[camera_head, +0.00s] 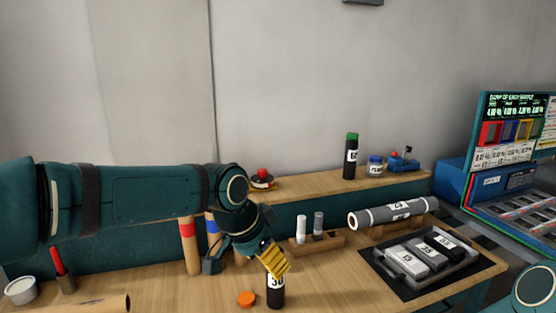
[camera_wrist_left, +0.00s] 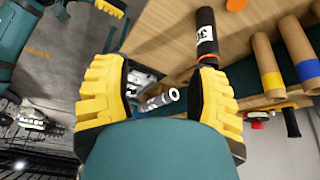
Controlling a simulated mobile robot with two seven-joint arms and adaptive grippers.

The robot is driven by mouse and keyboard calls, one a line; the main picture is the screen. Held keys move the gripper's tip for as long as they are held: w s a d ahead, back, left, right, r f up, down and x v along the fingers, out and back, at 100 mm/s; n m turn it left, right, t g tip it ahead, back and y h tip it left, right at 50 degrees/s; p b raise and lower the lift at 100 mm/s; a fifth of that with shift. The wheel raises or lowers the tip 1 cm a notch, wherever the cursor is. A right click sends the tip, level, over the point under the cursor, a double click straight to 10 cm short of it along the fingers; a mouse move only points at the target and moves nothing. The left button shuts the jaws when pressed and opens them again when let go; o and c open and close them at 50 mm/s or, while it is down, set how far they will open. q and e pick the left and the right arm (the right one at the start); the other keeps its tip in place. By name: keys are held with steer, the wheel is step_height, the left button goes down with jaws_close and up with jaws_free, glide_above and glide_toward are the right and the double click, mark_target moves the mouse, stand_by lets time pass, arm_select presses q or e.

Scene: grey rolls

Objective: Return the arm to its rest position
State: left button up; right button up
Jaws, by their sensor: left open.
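My left arm (camera_head: 140,190) reaches in from the left over the bench. Its left gripper (camera_head: 273,259) has yellow fingers and points down towards the bench. In the wrist view the left gripper (camera_wrist_left: 158,75) is open with nothing held between its fingers. A black bottle (camera_head: 276,292) with a white number label stands just below the gripper in the head view. The bottle (camera_wrist_left: 206,38) lies outside the right-hand finger in the wrist view; whether they touch is unclear. Part of my right arm (camera_head: 537,287) shows at lower right; a yellow finger (camera_wrist_left: 110,6) at the wrist view's top appears to be its gripper.
An orange cap (camera_head: 246,298) lies beside the bottle. Brown tubes (camera_head: 190,247) stand behind my forearm. A grey roll (camera_head: 393,213) lies behind a dark tray (camera_head: 384,273) of labelled blocks. A shelf (camera_head: 320,184) holds a green-capped bottle (camera_head: 351,157). A blue machine (camera_head: 490,180) stands at right.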

arm_select(q)
step_height(320, 180, down, 18)
steer(key=w+n+g+h, duration=0.1)
steer(key=w+n, duration=0.1)
steer(key=n, duration=0.1)
arm_select(e)
steer(key=s+a+f+n+g+h, duration=0.35)
steer(key=s+f+n+g, duration=0.65)
steer(key=s+n+g, duration=0.5)
steer(key=s+d+f+n+t+h, duration=0.1)
steer(key=d+f+n+h, duration=0.3)
steer(key=f+h, duration=0.1)
arm_select(q)
steer(key=s+a+f+n, duration=0.3)
steer(key=s+f, duration=0.5)
steer(key=f, duration=0.3)
steer(key=s+a+f+n, duration=0.4)
steer(key=s+f, duration=0.4)
steer(key=f, duration=0.2)
steer(key=shift+a+f+n+y, duration=0.3)
steer(key=shift+f+n+y, duration=0.1)
steer(key=shift+n, duration=0.1)
arm_select(e)
steer(key=w+d+f+n+t+h, duration=0.1)
steer(key=w+n+t+h, duration=0.1)
steer(key=w+n+t, duration=0.2)
steer(key=shift+w+n+t, duration=0.3)
steer(key=shift+w+n, duration=0.2)
steer(key=shift+w, duration=0.55)
